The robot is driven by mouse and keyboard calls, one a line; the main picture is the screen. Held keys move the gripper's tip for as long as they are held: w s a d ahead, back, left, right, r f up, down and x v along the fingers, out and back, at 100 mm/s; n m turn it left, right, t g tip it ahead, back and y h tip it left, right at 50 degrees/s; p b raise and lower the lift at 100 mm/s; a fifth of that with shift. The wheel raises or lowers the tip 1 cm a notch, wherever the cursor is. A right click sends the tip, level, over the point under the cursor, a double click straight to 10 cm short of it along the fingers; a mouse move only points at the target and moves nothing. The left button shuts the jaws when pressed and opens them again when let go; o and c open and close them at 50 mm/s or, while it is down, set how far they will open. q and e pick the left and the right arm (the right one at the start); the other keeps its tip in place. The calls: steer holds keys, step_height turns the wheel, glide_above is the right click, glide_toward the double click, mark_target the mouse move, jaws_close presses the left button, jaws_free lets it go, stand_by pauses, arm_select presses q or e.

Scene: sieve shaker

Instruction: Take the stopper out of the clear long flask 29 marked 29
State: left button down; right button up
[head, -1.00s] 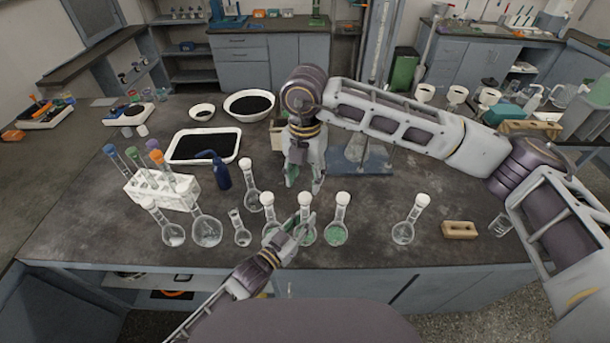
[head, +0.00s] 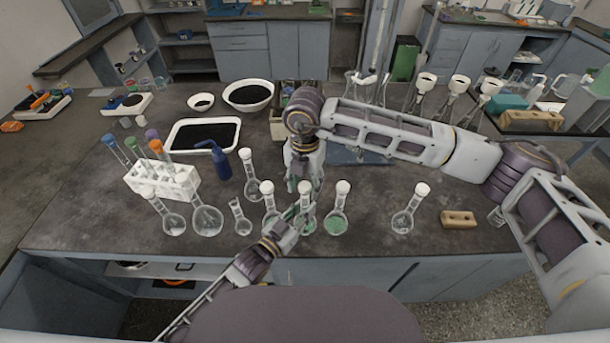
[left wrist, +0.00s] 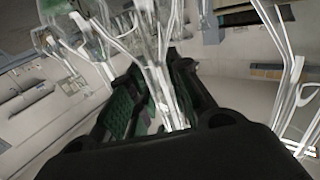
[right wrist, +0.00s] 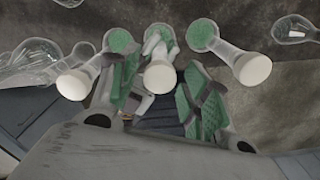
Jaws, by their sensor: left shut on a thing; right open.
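A clear long-necked flask (head: 308,222) with green contents and a pale stopper (head: 304,187) stands on the dark bench, between two similar stoppered flasks. I cannot read a 29 on any flask. My left gripper (head: 294,213) is shut on this middle flask's neck, low in front. The glass neck shows between its fingers in the left wrist view (left wrist: 155,75). My right gripper (head: 305,184) is open, pointing down over the same flask. In the right wrist view, the cream stopper (right wrist: 160,77) lies between its spread green-padded fingers; contact cannot be told.
Stoppered flasks stand close at left (head: 269,206) and right (head: 337,220). Another flask (head: 404,219) and a tan block (head: 459,219) are farther right. A blue bottle (head: 221,165), a white tube rack (head: 160,186) and a black-filled tray (head: 178,150) are left. Bench between right flasks is clear.

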steer(key=shift+f, duration=0.55)
jaws_close()
